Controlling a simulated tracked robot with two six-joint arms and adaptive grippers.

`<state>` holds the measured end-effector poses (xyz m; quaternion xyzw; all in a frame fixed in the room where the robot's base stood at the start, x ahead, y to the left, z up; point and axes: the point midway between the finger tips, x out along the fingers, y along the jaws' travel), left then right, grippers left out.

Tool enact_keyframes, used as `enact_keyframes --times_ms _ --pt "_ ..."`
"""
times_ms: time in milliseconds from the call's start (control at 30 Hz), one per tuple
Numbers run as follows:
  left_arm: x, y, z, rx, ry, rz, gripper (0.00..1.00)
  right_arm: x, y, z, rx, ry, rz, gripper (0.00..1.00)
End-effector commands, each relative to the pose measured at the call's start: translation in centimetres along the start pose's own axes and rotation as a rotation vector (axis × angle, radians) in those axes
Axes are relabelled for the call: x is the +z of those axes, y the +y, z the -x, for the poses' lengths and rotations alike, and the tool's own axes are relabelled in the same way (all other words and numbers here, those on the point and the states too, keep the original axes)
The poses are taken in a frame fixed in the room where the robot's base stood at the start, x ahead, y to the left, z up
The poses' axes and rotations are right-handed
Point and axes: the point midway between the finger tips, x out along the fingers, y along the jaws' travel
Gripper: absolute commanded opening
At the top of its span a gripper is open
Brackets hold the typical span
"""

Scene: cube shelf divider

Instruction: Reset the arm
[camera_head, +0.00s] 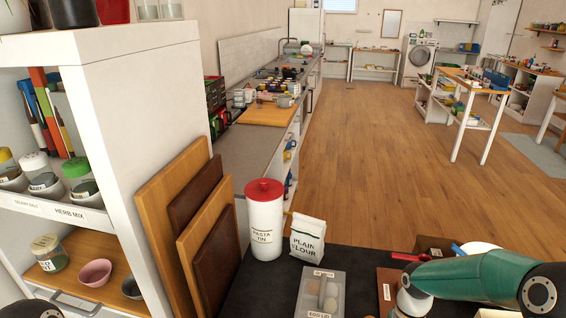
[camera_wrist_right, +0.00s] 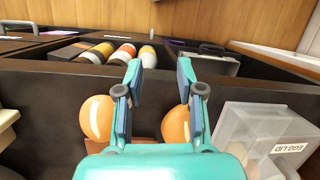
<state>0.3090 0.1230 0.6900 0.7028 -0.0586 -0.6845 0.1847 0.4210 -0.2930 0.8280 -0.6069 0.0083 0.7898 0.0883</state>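My right arm (camera_head: 475,277), teal with dark joints, reaches in from the lower right over the dark counter in the head view. Its gripper cannot be made out there. In the right wrist view my right gripper (camera_wrist_right: 160,68) has its two fingers apart, with nothing held between them. Two orange egg-like balls, one at the left finger (camera_wrist_right: 97,117) and one behind the right finger (camera_wrist_right: 176,127), show beyond it. I cannot tell if the fingers touch them. My left gripper is in neither view.
An egg-lid container (camera_head: 321,292) stands on the counter, also at right in the wrist view (camera_wrist_right: 265,140). A pasta tin (camera_head: 265,222) and flour bag (camera_head: 307,238) stand behind it. Boards (camera_head: 170,205) lean against a white shelf (camera_head: 125,110) at left. Wooden floor (camera_head: 380,160) lies open beyond.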

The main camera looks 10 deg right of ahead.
Motion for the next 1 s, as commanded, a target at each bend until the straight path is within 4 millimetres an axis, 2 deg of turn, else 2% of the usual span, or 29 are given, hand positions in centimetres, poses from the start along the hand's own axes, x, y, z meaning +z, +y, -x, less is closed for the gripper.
enact_keyframes --times_ms 33,167,200,300,400,467,567,733,1000 --pt "0.0 0.0 0.0 0.0 0.0 0.0 0.43 0.9 -1.5 -2.3 -0.021 -0.034 0.023 0.37" --pt "0.0 0.0 0.0 0.0 0.001 0.0 0.43 4.1 -5.9 -8.5 -0.093 -0.094 0.074 0.37" --pt "0.0 0.0 0.0 0.0 0.001 0.0 0.43 5.6 -7.6 -10.8 -0.123 -0.107 0.086 0.37" --pt "0.0 0.0 0.0 0.0 0.001 0.0 0.43 9.7 -11.2 -15.4 -0.195 -0.109 0.091 0.37" --pt "0.0 0.0 0.0 0.0 0.001 0.0 0.43 12.3 -13.1 -18.0 -0.238 -0.06 0.067 0.37" --pt "0.0 0.0 0.0 0.0 0.001 0.0 0.43 13.0 -13.6 -18.7 -0.251 -0.012 0.047 0.37" --pt "0.0 0.0 0.0 0.0 0.001 0.0 0.43 12.6 -13.8 -18.9 -0.257 0.09 0.016 0.37" --pt "0.0 0.0 0.0 0.0 0.0 0.0 0.43 9.9 -13.7 -18.4 -0.255 0.236 -0.004 0.37" --pt "0.0 0.0 0.0 0.0 0.001 0.0 0.43 9.1 -13.8 -18.2 -0.254 0.269 0.004 0.37"
